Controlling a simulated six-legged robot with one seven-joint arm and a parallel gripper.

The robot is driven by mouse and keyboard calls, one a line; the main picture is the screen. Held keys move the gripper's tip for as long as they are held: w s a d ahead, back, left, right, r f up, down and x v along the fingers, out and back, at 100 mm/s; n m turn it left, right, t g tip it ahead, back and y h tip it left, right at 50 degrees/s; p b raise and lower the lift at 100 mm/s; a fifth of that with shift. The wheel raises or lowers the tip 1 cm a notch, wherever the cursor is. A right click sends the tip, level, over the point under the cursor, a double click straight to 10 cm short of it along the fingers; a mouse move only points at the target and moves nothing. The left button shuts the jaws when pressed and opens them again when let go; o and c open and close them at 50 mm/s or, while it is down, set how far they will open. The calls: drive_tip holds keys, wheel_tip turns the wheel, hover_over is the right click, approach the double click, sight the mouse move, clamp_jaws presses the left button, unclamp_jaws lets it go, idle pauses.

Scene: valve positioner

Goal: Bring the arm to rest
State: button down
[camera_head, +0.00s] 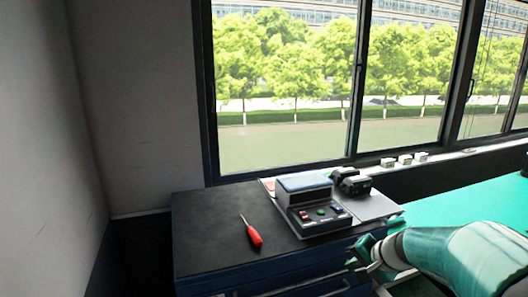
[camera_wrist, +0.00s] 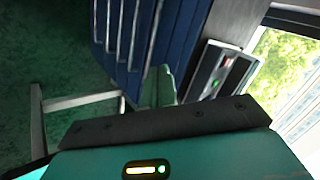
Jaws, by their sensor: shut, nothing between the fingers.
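My gripper (camera_head: 360,254) is at the lower right in the head view, at the end of my green and grey arm. It is in front of the right end of the blue drawer cabinet (camera_head: 225,283), apart from the objects on top. In the wrist view its green fingers (camera_wrist: 158,84) are together with nothing held. Beyond them are the cabinet's blue drawer fronts (camera_wrist: 150,32), seen turned on their side.
On the cabinet's dark top are a red-handled screwdriver (camera_head: 253,235), a grey device (camera_head: 312,207) with coloured buttons, and a black part (camera_head: 350,181). A green table (camera_head: 460,207) stands at right. A pale metal frame (camera_wrist: 80,102) stands left in the wrist view.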

drive_tip(key=s+a+r+n+g, duration=0.2)
drive_tip(key=s+a+r+n, duration=0.35)
drive_tip(key=s+a, duration=0.4)
drive_tip(key=s+d+r+n+h, duration=0.1)
drive_tip(key=s+r+n+h, duration=0.1)
drive_tip(key=s, duration=1.3)
drive_tip(key=shift+n+h, duration=0.45)
drive_tip(key=shift+h, duration=0.55)
drive_tip(key=shift+d, duration=0.1)
